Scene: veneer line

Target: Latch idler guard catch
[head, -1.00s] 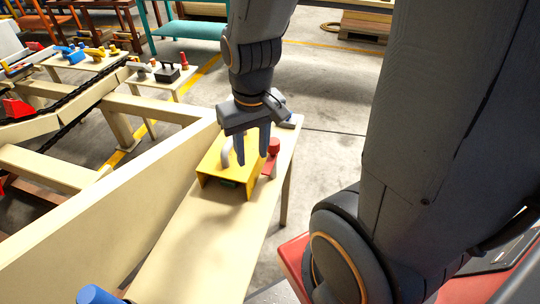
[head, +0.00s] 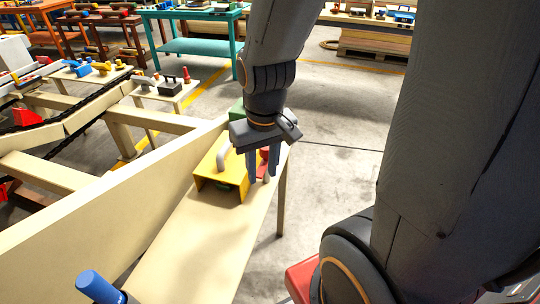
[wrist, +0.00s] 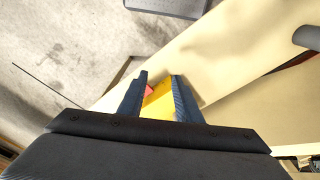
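A red catch part (head: 264,154) stands at the guard's right side. My gripper (head: 263,172) points down just right of the guard, its two fingers apart, and partly hides the red part. In the wrist view my gripper (wrist: 158,84) is open. A patch of the yellow guard (wrist: 157,104) and a bit of the red part (wrist: 150,90) show between the fingers. I cannot tell whether the fingers touch the red part.
The cream bench top (head: 185,255) is clear in front of the guard. A blue cylinder (head: 98,286) stands at its near end. A long cream rail (head: 110,205) runs along the left. A green block (head: 237,110) is behind my gripper. Bare floor lies to the right.

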